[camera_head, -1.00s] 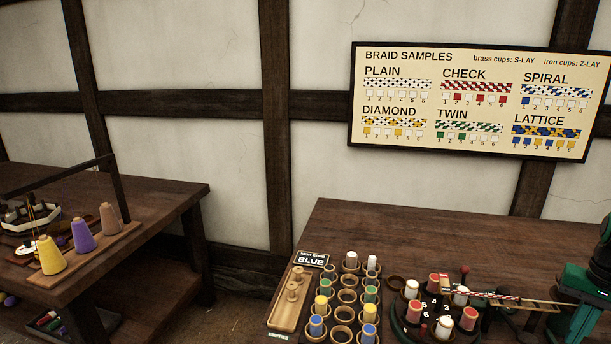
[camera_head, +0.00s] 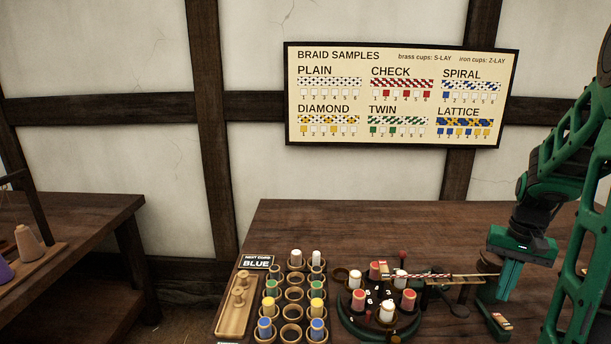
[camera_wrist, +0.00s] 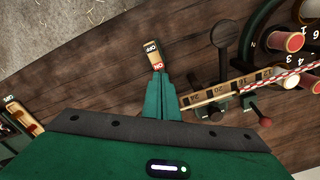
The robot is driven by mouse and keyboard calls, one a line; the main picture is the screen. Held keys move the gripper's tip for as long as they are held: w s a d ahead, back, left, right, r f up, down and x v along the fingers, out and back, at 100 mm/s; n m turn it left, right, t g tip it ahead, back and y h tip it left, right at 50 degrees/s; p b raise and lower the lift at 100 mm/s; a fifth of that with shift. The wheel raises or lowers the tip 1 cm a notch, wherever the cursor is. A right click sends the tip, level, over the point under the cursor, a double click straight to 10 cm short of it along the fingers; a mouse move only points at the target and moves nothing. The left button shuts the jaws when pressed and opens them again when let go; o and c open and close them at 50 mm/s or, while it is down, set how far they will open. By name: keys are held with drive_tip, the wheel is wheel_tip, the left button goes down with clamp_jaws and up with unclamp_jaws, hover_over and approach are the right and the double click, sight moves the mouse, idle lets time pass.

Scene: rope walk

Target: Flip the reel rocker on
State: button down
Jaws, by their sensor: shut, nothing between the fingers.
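A small rocker switch (camera_wrist: 153,55) with a wooden-coloured face lies on the bench in the wrist view, its OFF end away from my gripper and its red ON end close to the fingertips. It also shows in the head view (camera_head: 497,322), just in front of my gripper. My gripper (camera_head: 505,297) points down, shut and empty. In the wrist view its fingertips (camera_wrist: 161,76) appear right at the ON end; whether they touch it I cannot tell. A second switch (camera_wrist: 22,116) with an OFF label sits at the left; which one is the reel rocker is not readable.
The round braiding machine (camera_head: 345,322) with red and white bobbins stands left of my gripper, with a braid along a numbered scale (camera_wrist: 215,90). A lever with a red knob (camera_wrist: 264,121) sticks out nearby. Bobbin cups and a wooden tray (camera_head: 237,305) stand further left.

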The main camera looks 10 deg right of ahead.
drive_tip(key=shift+r, duration=2)
drive_tip(key=s+a+r+n, duration=0.1)
drive_tip(key=s+a+n, duration=0.1)
drive_tip(key=s+a, duration=1.3)
drive_tip(key=shift+a+r, duration=0.2)
drive_tip(key=shift+a, duration=0.75)
